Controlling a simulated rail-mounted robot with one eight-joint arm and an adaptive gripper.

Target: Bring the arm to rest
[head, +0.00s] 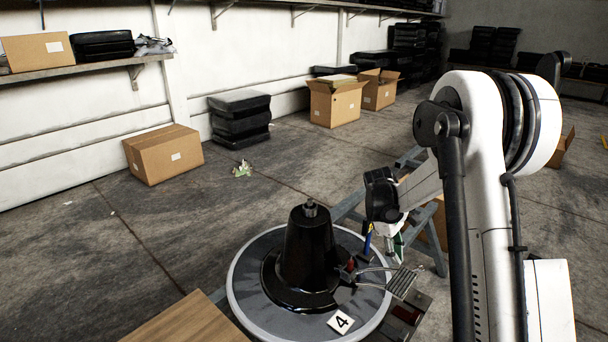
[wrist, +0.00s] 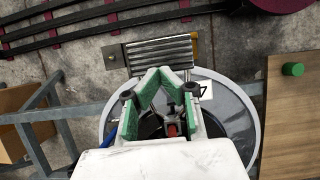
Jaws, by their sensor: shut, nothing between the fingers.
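My gripper (wrist: 160,73) fills the lower middle of the wrist view, its green-padded fingers closed together at the tips with nothing held. In the head view my gripper (head: 392,246) hangs at the end of my white arm, pointing down beside the barber chair base. The chair base is a grey round disc (head: 252,290) with a glossy black cone (head: 308,245) and a card marked 4 (head: 341,321). A ribbed metal footrest (head: 401,283) juts out at its right, below my gripper; the footrest (wrist: 162,55) also shows just beyond the fingertips in the wrist view.
Grey-blue trestle legs (head: 437,250) stand behind and right of the chair base. A wooden board (head: 188,320) lies at the front left; in the wrist view a green cylinder (wrist: 292,69) stands on the board. Cardboard boxes (head: 163,154) and black stacks (head: 240,118) stand along the wall. The left floor is largely clear.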

